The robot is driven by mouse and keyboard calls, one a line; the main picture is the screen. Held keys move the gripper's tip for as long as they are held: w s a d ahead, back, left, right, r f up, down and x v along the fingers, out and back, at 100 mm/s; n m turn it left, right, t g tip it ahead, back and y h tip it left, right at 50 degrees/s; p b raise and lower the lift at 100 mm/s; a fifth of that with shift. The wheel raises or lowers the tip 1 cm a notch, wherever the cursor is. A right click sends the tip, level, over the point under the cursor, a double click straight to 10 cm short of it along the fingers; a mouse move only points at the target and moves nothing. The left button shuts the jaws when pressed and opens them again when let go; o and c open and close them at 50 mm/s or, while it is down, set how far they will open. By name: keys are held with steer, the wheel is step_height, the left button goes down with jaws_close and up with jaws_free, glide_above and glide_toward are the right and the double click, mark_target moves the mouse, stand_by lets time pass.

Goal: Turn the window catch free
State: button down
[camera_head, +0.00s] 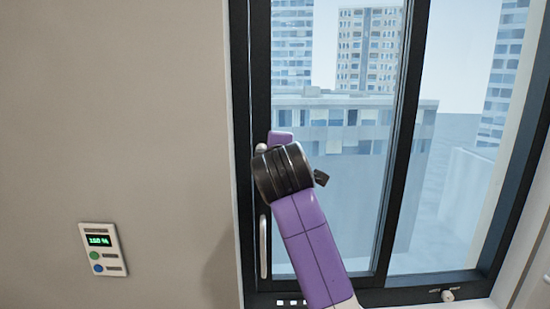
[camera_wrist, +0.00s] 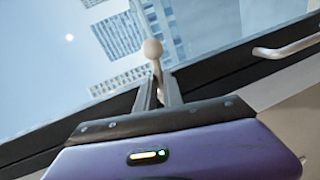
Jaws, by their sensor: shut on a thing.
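The window catch (camera_wrist: 153,50) is a pale lever with a round ball end. In the wrist view it stands between the two grey fingers of my gripper (camera_wrist: 159,82), which are shut on it against the dark window frame. In the head view my purple and black arm covers most of this spot, and my fingers are hidden. Only a small pale piece, perhaps the catch's tip (camera_head: 261,148), shows left of my wrist. The catch's base and pivot are hidden.
A pale vertical handle (camera_head: 263,245) is on the dark window frame (camera_head: 256,60) below my wrist; it also shows in the wrist view (camera_wrist: 290,48). A wall panel (camera_head: 103,250) with a green display is at left. A small pale knob (camera_head: 447,295) sits at the lower right.

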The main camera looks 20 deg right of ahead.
steer(key=shift+r+n, duration=0.2)
steer(key=shift+n, duration=0.2)
steer(key=shift+a, duration=0.1)
stand_by(0.3)
steer(key=c, duration=1.5)
jaws_free()
steer(key=shift+b+v, duration=1.25)
steer(key=shift+v, duration=2.6)
